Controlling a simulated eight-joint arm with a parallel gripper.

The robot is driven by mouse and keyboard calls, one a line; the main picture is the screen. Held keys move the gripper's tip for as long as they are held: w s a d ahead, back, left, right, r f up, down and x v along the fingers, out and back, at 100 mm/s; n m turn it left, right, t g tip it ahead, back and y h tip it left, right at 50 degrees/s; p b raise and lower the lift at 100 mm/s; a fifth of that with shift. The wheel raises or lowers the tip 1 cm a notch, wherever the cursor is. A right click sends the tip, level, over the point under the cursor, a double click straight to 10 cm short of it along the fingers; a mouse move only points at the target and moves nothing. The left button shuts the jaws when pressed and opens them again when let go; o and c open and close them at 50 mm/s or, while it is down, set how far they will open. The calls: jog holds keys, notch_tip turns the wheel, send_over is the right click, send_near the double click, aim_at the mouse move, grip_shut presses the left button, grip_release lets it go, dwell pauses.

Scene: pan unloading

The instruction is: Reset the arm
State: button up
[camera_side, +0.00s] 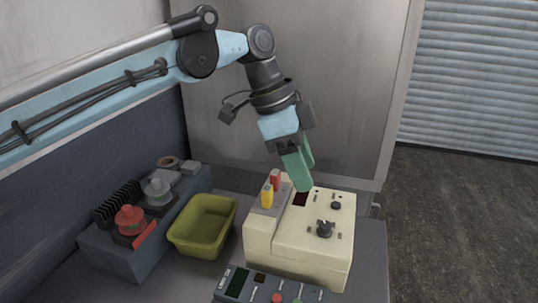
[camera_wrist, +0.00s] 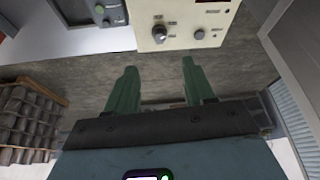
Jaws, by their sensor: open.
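My gripper (camera_side: 298,168) has green fingers and hangs from my arm above the cream control box, pointing down. In the wrist view my gripper (camera_wrist: 156,82) shows both fingers apart with nothing between them. The cream control box (camera_side: 336,258) stands on the grey bench, with a dark knob, a small button and a dark display on its top. In the wrist view the control box (camera_wrist: 188,38) lies beyond the fingertips, at the top of the picture. In the side view the fingertips overlap its back part; I cannot tell the exact gap.
A yellow-green bin (camera_side: 202,228) stands left of the control box and looks empty. A yellow cylinder (camera_side: 267,195) and a red one (camera_side: 275,178) stand on the box's left part. A blue-grey stand (camera_side: 113,252) is at far left. A grey panel (camera_side: 262,288) lies in front.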

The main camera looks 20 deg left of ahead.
jog(key=s+a+r+n+t+y, duration=0.15)
jog(key=a+n, duration=0.25)
jog(key=a, duration=0.6)
jog(key=s+a+r+n+t, duration=0.15)
jog(key=a+n, duration=0.25)
jog(key=a, duration=0.7)
jog(key=s+a+f+n, duration=0.1)
jog(key=s+a, duration=0.1)
jog(key=s+a+f+n+t+y, duration=0.1)
jog(key=s+a+f+n, duration=0.1)
jog(key=s+a, duration=0.1)
jog(key=s+a+f+n+t, duration=0.1)
jog(key=s+a, duration=0.1)
jog(key=a, duration=0.1)
jog(key=shift+s+a+f+n+y, duration=0.25)
jog(key=shift+f+n+y, duration=0.05)
jog(key=shift+f+y, duration=0.1)
jog(key=s+a+f+n+t+y, duration=0.1)
jog(key=s+a+f+n, duration=0.2)
jog(key=s+a+f, duration=0.2)
jog(key=shift+s+a+f+n+t, duration=0.3)
jog(key=shift+s+a+f+n, duration=0.1)
jog(key=shift+s+f, duration=0.35)
